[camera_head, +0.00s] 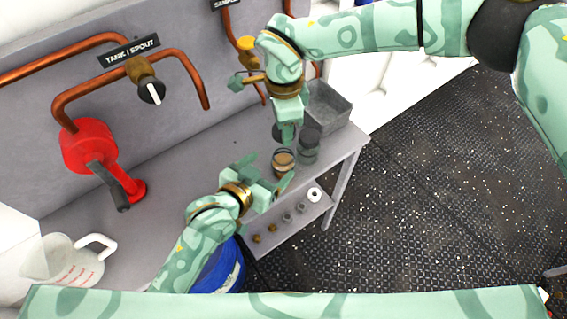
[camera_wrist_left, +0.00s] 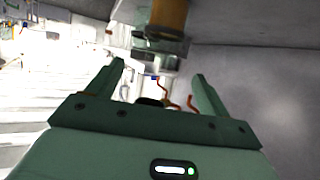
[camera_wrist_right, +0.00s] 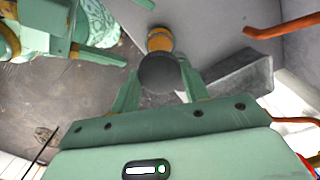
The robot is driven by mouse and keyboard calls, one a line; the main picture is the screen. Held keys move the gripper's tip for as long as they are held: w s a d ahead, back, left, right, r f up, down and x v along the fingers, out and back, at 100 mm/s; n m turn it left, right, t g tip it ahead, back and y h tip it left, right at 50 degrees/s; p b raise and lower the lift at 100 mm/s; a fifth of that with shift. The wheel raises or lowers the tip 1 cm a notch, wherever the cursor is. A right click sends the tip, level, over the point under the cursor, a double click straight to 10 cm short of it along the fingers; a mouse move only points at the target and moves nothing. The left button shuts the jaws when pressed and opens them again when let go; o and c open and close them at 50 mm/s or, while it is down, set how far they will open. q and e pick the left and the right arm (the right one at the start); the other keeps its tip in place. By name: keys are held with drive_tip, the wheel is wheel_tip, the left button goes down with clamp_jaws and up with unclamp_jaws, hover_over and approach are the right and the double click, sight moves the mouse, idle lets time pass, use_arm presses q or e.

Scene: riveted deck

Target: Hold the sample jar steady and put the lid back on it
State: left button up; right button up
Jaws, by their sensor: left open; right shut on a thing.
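The sample jar (camera_head: 283,163), with amber contents, stands upright on the grey bench near its front edge. My left gripper (camera_head: 271,173) is open beside it, low and to its left. In the left wrist view the jar (camera_wrist_left: 168,16) shows beyond the open fingers (camera_wrist_left: 160,72), not between them. My right gripper (camera_head: 285,128) is shut on the dark round lid (camera_wrist_right: 158,73), which it holds above the jar. In the right wrist view the jar (camera_wrist_right: 160,40) is partly hidden behind the lid, so I cannot tell the gap between them.
A dark jar (camera_head: 309,143) stands close to the right of the sample jar, with a grey open bin (camera_head: 329,106) behind. A measuring jug (camera_head: 70,262) stands at left. Small parts lie on a lower shelf (camera_head: 308,211).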

use_arm(q)
drive_tip(key=f, duration=0.3)
drive_tip(key=shift+w+d, duration=0.2)
drive_tip(key=shift+w, duration=0.2)
drive_tip(key=x, duration=0.6)
drive_tip(key=shift+w+d, duration=0.15)
drive_tip(key=shift+w, duration=0.1)
drive_tip(key=c, duration=1.5)
use_arm(e)
hover_over(283, 147)
drive_tip(key=s, duration=0.2)
drive_tip(key=shift+f, duration=2.55)
drive_tip(key=shift+f, duration=0.85)
drive_tip(key=shift+f, duration=0.55)
